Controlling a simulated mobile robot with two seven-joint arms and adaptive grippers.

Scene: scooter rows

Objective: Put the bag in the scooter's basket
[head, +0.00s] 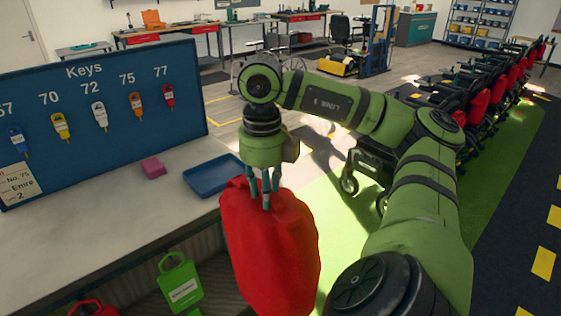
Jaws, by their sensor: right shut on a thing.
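A red bag (270,255) hangs from my right gripper (266,192), whose fingers are shut on its top. The bag is in front of the counter's right end, over the floor. Several mobility scooters (455,100) stand in a row at the upper right, some with red parts. Their baskets cannot be made out clearly. One dark scooter (375,163) is partly hidden behind my right arm. My left gripper is not in view.
A counter (120,215) on the left holds a blue tray (213,176), a pink block (153,167) and a blue key board (100,125) with several keys.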

